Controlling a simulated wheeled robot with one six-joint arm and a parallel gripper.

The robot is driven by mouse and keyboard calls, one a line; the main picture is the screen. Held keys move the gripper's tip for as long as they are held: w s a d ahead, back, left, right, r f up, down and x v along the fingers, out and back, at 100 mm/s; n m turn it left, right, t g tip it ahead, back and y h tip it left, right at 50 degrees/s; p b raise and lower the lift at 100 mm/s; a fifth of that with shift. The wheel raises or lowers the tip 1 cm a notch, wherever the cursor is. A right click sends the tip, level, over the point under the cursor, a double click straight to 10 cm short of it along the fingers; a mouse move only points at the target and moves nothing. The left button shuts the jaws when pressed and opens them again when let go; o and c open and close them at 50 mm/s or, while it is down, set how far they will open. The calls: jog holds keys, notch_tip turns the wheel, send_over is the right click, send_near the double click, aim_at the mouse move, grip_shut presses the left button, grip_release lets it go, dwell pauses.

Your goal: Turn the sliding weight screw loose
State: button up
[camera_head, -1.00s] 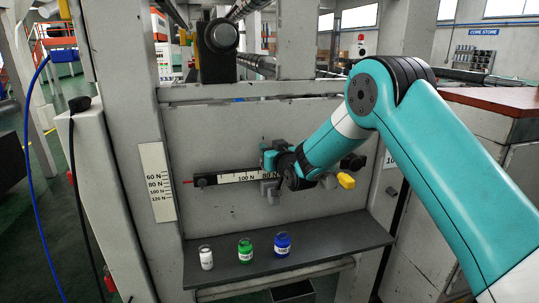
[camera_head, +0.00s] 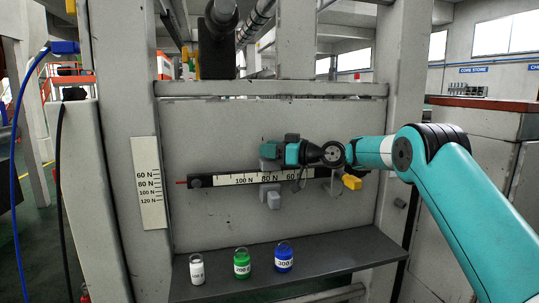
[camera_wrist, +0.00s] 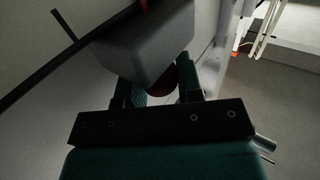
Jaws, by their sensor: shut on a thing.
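The sliding weight (camera_head: 270,194) is a grey block hanging below the scale beam (camera_head: 225,181), near the 80 N mark. My gripper (camera_head: 270,151) is at the upper part of the weight, just above the beam. In the wrist view a large grey block (camera_wrist: 145,45), apparently part of the weight, fills the space beyond my gripper (camera_wrist: 160,86). My fingers are shut on a dark reddish round piece, apparently the weight's screw (camera_wrist: 162,84). The screw is mostly hidden by the grey block and my gripper, and it cannot be made out in the head view.
A white jar (camera_head: 197,269), a green jar (camera_head: 242,264) and a blue jar (camera_head: 284,257) stand on the dark shelf (camera_head: 340,249) below. A yellow piece (camera_head: 352,182) sits at the beam's right end. A tension label (camera_head: 149,184) is at left.

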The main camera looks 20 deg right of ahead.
jog(key=shift+r+n+g+y+p, duration=0.2)
jog(key=shift+n+g+y+p, duration=0.3)
jog(key=shift+n+g+p, duration=0.3)
jog(key=shift+f+n+g+y+p, duration=0.15)
jog(key=shift+n+g+y+p, duration=0.25)
jog(key=shift+p, duration=0.3)
jog(key=o, duration=0.9)
jog(key=shift+a, duration=0.1)
